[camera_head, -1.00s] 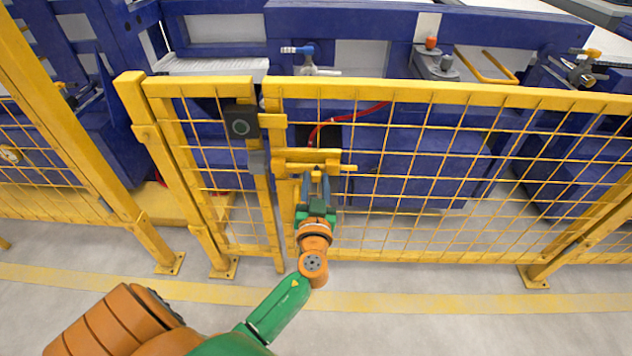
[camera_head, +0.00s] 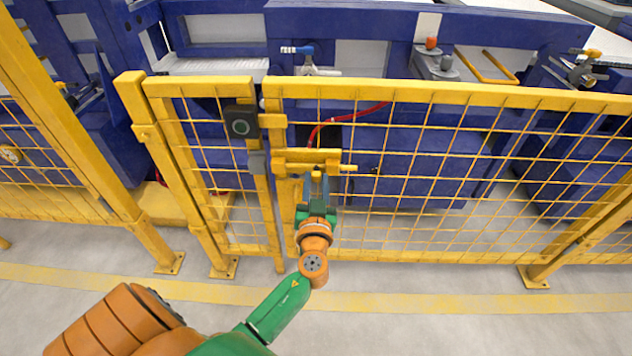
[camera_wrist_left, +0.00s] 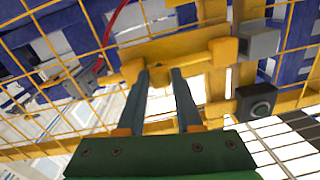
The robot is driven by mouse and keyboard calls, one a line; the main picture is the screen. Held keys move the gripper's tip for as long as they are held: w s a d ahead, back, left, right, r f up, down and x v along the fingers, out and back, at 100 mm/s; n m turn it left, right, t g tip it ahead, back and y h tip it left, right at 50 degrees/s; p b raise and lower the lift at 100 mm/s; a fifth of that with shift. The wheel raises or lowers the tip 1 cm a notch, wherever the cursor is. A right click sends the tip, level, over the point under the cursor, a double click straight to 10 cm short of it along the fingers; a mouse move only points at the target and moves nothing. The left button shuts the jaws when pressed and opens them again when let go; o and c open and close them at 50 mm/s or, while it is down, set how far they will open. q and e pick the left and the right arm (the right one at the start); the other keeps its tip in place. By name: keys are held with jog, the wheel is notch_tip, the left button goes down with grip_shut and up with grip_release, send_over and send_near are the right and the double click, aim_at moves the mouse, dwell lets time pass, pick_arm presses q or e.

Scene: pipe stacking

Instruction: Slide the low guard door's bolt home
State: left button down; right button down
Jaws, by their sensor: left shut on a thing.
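The low guard door (camera_head: 420,97) is a yellow frame with wire mesh. Its yellow bolt assembly (camera_head: 295,160) is near the door's left edge, with a rod end sticking out to the right. A grey block (camera_head: 257,162) is on the post to its left; I cannot tell whether the bolt enters it. My left gripper (camera_head: 316,184) is shut on the bolt's yellow handle (camera_head: 316,176), below the bolt body. In the left wrist view the two fingers (camera_wrist_left: 160,75) reach up to the bolt (camera_wrist_left: 185,50), with the grey block (camera_wrist_left: 258,40) at its right. The right gripper is not in view.
A black box with a round face (camera_head: 240,122) is on the fixed panel beside the door. Yellow posts (camera_head: 155,180) stand left and right. Blue machinery (camera_head: 420,165) and a red hose lie behind the mesh. The floor in front is clear.

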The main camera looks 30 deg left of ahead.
aim_at(290, 168)
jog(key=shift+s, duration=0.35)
